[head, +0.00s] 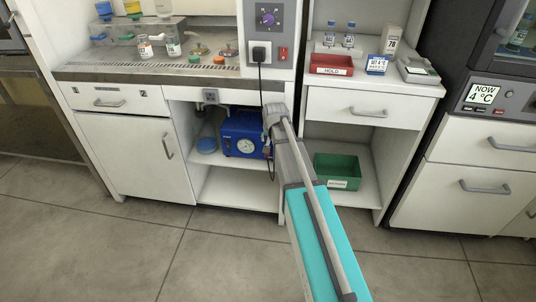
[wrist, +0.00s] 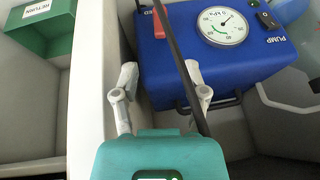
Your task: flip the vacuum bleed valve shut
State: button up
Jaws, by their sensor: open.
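The blue vacuum pump (head: 241,128) stands on the open shelf under the bench; it fills the upper right of the wrist view (wrist: 225,65). A small red lever (wrist: 159,23), which looks like the bleed valve, stands at the pump's left edge in the wrist view, beside a partly hidden label. In the head view I cannot make the lever out. My gripper (wrist: 161,72) is open, its fingertips apart just below the lever in the picture, with nothing held. In the head view my arm reaches to the pump's right side and hides part of it.
A black power cord (wrist: 183,65) hangs across the pump front and between my fingers. A white cabinet wall (wrist: 88,95) stands close to the left finger in the wrist view. A green bin (head: 337,171) sits in the neighbouring bay. The lower shelf (head: 235,188) is clear.

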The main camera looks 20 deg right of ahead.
jog(key=shift+b+x, duration=4.4)
jog(key=shift+x, duration=0.8)
grip_shut()
